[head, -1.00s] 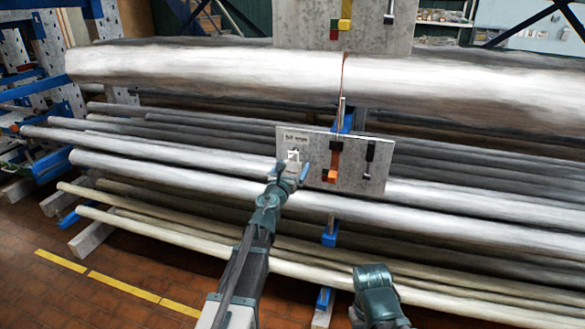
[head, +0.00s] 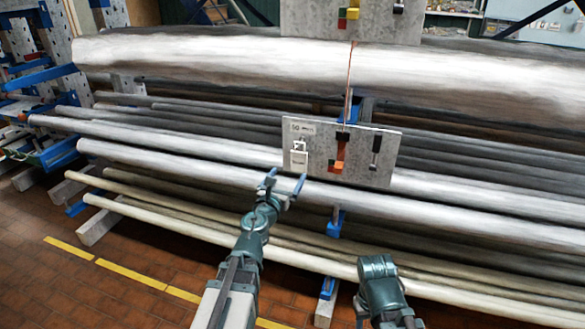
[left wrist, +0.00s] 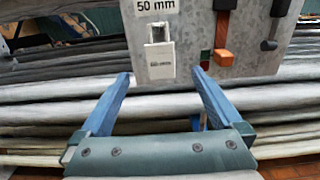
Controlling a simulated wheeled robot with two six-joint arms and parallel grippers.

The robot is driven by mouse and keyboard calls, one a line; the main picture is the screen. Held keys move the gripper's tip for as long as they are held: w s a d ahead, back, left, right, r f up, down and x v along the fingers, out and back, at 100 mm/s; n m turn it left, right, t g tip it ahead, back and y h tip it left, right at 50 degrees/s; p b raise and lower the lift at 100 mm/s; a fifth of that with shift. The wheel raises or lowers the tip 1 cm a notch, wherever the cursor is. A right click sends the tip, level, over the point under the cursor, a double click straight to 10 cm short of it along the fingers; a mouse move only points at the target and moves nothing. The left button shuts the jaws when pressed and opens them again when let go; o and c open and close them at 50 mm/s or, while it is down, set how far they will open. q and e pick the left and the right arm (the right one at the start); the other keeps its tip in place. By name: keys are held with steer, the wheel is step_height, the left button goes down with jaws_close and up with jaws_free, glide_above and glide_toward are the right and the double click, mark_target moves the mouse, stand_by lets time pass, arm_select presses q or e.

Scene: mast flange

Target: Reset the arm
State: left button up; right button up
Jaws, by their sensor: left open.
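My left gripper (head: 286,180) is open and empty, just below and in front of a grey panel (head: 361,177). The panel carries a label, a white padlock-shaped piece (head: 299,156) at its left, an orange-red lever (head: 338,156) in the middle and a black lever (head: 375,152) at the right. In the left wrist view the white piece (left wrist: 160,60) hangs beyond and above the gap between the blue fingers (left wrist: 165,88), not touching them. The label above it reads "50 mm". My right arm shows at the bottom, but its gripper is not visible.
An upper grey panel (head: 340,28) holds a yellow and red lever and a dark one. A thin reddish line (head: 349,75) runs between the panels. Long metallic bars (head: 230,60) lie on a blue-armed rack behind. The tiled floor (head: 50,290) at front left is clear.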

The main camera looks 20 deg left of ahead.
arm_select(q)
steer(key=shift+s, duration=0.95)
steer(key=s+d+f+n+g+y, duration=0.1)
steer(key=s+f+n+g+y, duration=0.4)
steer(key=n, duration=0.7)
steer(key=s+d+f+n+g+y, duration=0.15)
steer(key=f+n+g, duration=0.25)
steer(key=f+n, duration=0.6)
steer(key=s+d+f+n+g+h, duration=0.2)
steer(key=s+d+f+n+g, duration=0.1)
steer(key=s+d, duration=0.4)
steer(key=s+d+f+n+g+h, duration=0.2)
steer(key=s+d+n+g, duration=0.4)
steer(key=s, duration=0.5)
steer(key=shift+d+f+n+h, duration=0.35)
steer(key=shift+d+f+n, duration=0.45)
steer(key=shift+d+f, duration=0.1)
